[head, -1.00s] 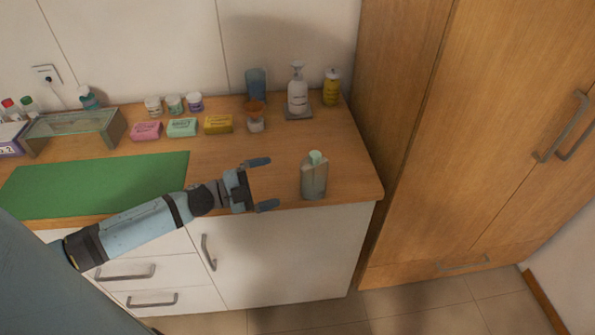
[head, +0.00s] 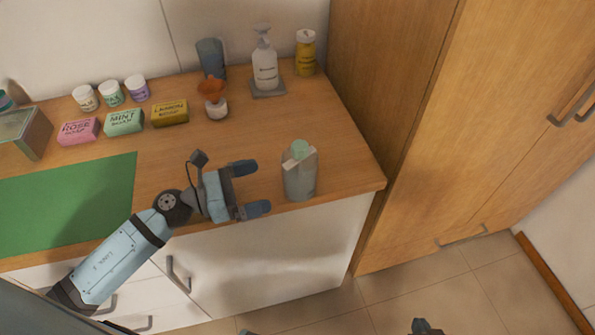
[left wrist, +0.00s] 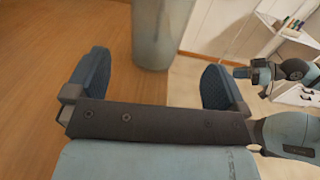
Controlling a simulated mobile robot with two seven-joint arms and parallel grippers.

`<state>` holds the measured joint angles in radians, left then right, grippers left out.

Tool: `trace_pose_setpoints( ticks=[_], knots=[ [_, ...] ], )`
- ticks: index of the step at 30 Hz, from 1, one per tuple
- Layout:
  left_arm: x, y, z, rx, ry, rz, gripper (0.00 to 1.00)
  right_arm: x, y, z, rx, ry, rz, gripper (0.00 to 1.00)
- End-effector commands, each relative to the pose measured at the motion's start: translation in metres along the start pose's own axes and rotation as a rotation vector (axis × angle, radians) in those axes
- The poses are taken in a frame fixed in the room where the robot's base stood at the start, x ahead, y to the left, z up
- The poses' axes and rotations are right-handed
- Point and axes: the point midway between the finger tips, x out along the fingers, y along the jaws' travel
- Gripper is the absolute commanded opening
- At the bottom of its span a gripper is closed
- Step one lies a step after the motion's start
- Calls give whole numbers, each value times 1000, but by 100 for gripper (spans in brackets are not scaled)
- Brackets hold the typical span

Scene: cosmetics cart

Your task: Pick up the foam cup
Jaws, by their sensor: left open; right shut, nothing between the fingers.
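In the left wrist view the container's lower part (left wrist: 153,40) shows beyond the gap between the open fingers (left wrist: 155,86). My right gripper (left wrist: 240,73) shows small at the right of the left wrist view, shut and empty.
A blue cup (head: 211,60), a pump bottle (head: 265,68) and a yellow bottle (head: 306,53) stand at the back. A wooden cabinet (head: 385,90) bounds the right side.

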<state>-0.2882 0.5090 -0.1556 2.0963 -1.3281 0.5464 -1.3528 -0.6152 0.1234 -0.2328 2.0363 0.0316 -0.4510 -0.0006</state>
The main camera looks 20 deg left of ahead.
Motion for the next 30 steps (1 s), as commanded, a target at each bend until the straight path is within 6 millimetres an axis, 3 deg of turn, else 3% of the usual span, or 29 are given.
trace_pose_setpoints(
  ticks=[6,13,21,30],
  knots=[
    [39,1,3,-3,-2,1,100,-6,2,-6,-17,7,3,0],
    [55,1,4,-3,-1,1,100,-6,2,-7,-22,6,4,0],
    [94,2,8,-6,-2,1,100,-13,1,-20,-33,24,3,0],
    [100,2,6,-4,0,1,100,-13,1,-19,-37,25,3,0]
  ],
)
